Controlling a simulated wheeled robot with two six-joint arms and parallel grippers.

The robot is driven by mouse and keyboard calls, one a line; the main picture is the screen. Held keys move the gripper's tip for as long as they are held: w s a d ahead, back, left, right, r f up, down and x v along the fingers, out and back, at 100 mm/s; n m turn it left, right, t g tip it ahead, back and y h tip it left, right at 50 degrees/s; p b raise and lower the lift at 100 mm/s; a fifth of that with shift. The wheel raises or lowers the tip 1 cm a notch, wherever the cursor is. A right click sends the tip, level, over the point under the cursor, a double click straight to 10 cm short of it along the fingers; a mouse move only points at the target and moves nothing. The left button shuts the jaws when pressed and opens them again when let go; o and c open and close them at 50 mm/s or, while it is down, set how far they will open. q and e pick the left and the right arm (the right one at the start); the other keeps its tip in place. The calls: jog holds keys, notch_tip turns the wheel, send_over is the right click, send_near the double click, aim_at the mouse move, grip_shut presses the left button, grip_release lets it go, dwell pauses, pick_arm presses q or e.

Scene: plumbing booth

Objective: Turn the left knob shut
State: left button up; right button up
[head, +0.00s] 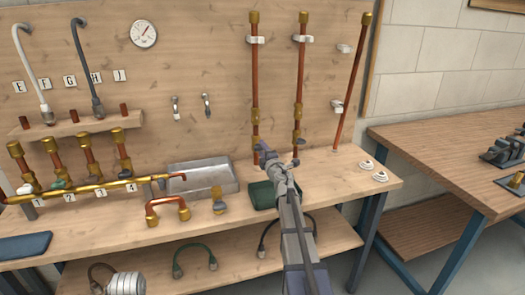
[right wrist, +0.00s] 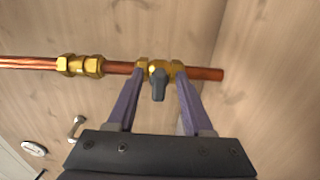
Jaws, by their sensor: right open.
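The left knob is a small dark grey handle (right wrist: 158,86) on a brass valve (right wrist: 160,69) low on the left of the upright copper pipes (head: 255,85). In the right wrist view the handle points down the picture, across the pipe's line. My right gripper (right wrist: 160,80) is open, with one purple finger on each side of the knob; whether either touches it I cannot tell. In the head view my right gripper (head: 278,158) is at the foot of the left pipe and hides most of the knob. My left gripper is not in view.
A second upright pipe (head: 299,85) with its own valve stands close to the right, and a slanted pipe (head: 352,80) beyond it. A dark green tray (head: 260,197) is below the gripper. A grey metal basin (head: 205,178) and a copper U-pipe (head: 167,210) are to the left.

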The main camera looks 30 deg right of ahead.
jog(key=v, duration=0.7)
jog(key=shift+s+a, duration=0.15)
jog(key=shift+s, duration=0.15)
